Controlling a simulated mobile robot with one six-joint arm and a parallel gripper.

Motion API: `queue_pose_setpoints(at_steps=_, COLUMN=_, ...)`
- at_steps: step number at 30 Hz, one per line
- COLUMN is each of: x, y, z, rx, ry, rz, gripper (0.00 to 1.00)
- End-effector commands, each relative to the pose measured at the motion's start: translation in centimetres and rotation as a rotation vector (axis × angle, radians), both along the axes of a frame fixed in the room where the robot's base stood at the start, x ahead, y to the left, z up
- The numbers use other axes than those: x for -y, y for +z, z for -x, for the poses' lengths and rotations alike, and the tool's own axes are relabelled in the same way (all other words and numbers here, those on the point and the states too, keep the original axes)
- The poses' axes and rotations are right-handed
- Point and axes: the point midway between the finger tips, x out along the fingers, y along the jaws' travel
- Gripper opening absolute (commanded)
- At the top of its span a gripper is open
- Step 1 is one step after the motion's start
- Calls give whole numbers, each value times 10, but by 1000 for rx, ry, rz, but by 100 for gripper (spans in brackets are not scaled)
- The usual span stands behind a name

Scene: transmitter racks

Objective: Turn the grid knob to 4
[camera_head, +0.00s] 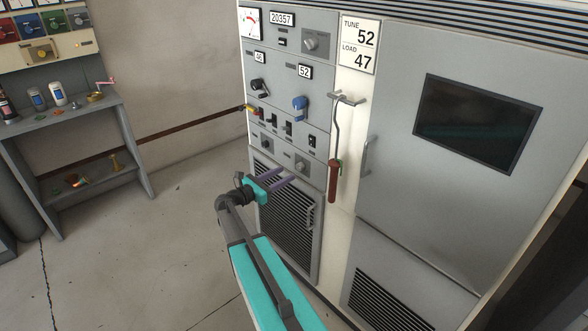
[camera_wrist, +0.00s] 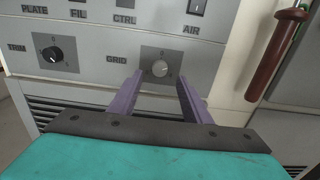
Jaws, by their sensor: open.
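My gripper (camera_wrist: 159,84) has two purple fingers, open and empty, one on each side of the knob as seen in the wrist view. The fingertips appear short of the panel, just below the knob. In the head view my gripper (camera_head: 284,182) points at the rack's lower panel.
The black TRIM knob (camera_wrist: 53,54) sits left of the grid knob. Switches labelled PLATE, FIL, CTRL and AIR (camera_wrist: 197,6) are above. A vent grille (camera_head: 287,217) lies below. A shelf table (camera_head: 75,112) stands at left.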

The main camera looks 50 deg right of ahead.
Motion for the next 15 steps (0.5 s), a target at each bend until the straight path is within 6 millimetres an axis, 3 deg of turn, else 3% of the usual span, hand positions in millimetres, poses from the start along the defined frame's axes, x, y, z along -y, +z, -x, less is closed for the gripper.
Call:
queue_pose_setpoints(at_steps=6, x=33, y=1, z=2, rx=-1, ry=-1, rz=0, gripper=44)
queue_pose_setpoints(at_steps=15, x=61, y=0, z=4, rx=-1, ry=-1, rz=0, gripper=44)
